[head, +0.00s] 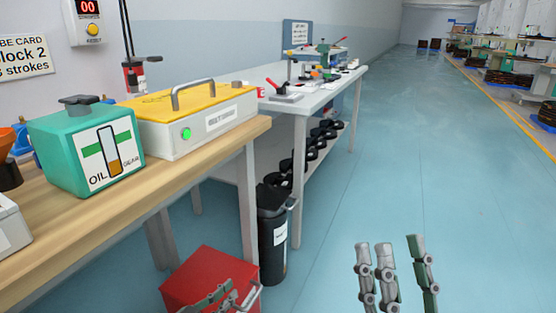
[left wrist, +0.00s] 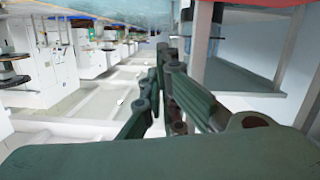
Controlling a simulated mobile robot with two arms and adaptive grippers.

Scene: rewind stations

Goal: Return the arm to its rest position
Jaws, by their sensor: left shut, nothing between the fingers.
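My left gripper (head: 230,294) is low in the head view, in front of the red box (head: 200,274), with only its finger parts showing at the bottom edge. In the left wrist view, its two green-grey fingers (left wrist: 162,58) come together at the tips, with nothing held between them. My right gripper (head: 398,252) is at the bottom right of the head view, over bare blue floor. Its fingers stand apart with an empty gap between them. Most of both arms is out of the picture.
A wooden bench (head: 110,222) on the left holds a green oil box (head: 75,150) and a yellow-lidded case (head: 195,125). A black bin (head: 272,240) stands by its leg. A white table (head: 315,100) is beyond. The blue floor (head: 430,140) to the right is clear.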

